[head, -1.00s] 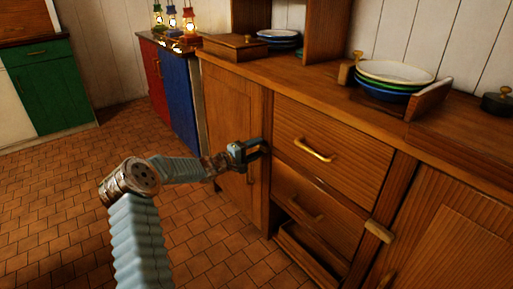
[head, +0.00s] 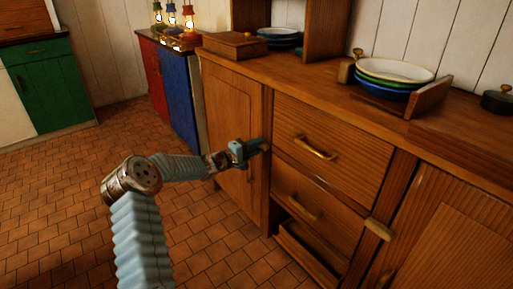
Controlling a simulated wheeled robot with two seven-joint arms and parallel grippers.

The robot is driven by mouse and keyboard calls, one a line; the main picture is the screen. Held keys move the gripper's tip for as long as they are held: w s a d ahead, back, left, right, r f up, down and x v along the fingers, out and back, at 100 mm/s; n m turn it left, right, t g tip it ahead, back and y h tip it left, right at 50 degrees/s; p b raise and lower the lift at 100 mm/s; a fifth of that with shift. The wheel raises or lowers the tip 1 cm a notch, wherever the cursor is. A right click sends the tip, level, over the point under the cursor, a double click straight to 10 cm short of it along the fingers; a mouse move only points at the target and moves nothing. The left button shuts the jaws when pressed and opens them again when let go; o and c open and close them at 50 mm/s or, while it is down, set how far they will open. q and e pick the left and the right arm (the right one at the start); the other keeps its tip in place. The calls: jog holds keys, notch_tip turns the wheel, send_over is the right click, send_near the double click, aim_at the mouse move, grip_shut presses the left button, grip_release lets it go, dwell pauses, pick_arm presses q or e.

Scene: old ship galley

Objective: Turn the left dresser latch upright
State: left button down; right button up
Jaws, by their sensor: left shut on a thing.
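The wooden dresser (head: 230,95) fills the right half of the head view. Its left door stands behind my left gripper (head: 262,146), whose fingers are at the door's right edge, beside the upper drawer (head: 335,145). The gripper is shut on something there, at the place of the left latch. The latch is hidden by the fingers, so its angle cannot be told. A second wooden latch (head: 379,229) lies between the drawers and the right door (head: 450,240), tilted slightly down to the right. My right gripper is not in view.
The upper drawer has a brass handle (head: 315,148) close to the gripper's right. The lowest drawer (head: 305,255) is partly open. Stacked bowls (head: 395,72), a wooden box (head: 234,45) and plates (head: 280,37) stand on top. The tiled floor (head: 60,190) at left is clear.

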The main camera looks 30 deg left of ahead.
pick_arm(q)
jog(key=shift+f, duration=0.1)
jog(key=n+p, duration=0.1)
jog(key=n, duration=1.6)
jog(key=shift+p, duration=0.3)
jog(key=shift+n, duration=0.5)
jog(key=c, duration=0.9)
grip_release()
jog(key=b+v, duration=0.1)
jog(key=v, duration=1.3)
